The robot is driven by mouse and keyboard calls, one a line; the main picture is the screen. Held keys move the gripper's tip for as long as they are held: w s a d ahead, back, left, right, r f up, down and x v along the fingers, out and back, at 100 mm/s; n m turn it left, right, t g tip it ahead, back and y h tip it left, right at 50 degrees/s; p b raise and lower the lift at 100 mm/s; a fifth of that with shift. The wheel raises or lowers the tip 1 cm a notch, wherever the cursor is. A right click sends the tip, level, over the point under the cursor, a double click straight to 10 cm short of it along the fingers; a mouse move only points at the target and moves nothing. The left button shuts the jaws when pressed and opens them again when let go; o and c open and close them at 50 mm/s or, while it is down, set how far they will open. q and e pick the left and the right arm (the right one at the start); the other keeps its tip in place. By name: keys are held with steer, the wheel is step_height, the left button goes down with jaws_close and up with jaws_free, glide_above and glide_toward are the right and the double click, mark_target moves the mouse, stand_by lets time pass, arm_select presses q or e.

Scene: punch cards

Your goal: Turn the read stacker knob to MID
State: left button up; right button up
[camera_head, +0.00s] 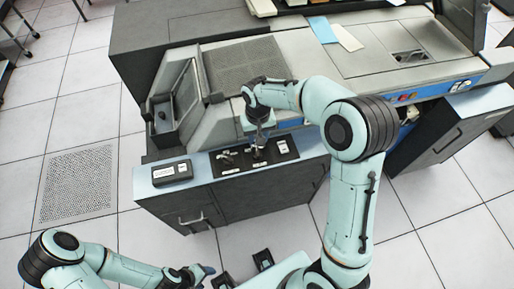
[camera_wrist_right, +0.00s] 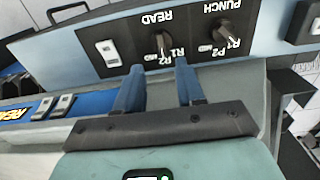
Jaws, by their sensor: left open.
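The dark read stacker knob (camera_wrist_right: 162,42) stands on a black panel under the upside-down word READ in the right wrist view. R1, R2 and MID labels are beside it; I cannot tell exactly where it points. The similar PUNCH knob (camera_wrist_right: 226,38) stands to its right, and also shows in the head view (camera_head: 225,157). My right gripper (camera_wrist_right: 159,66) is open, its two blue fingers apart with the read knob just beyond the gap. In the head view it hangs over the panel and partly hides that knob. My left gripper (camera_head: 206,272) is open and empty at the bottom, away from the panel.
A white switch (camera_head: 282,147) is on the panel beside the read knob. A dark box (camera_head: 172,172) sits on the ledge at left. The card machine (camera_head: 292,58) rises behind the panel. Tiled floor around the cabinet is open.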

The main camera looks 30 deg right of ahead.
mark_target(257, 151)
step_height(257, 151, down, 8)
steer(key=shift+w+f, duration=0.1)
steer(key=shift+f, duration=0.15)
jaws_close()
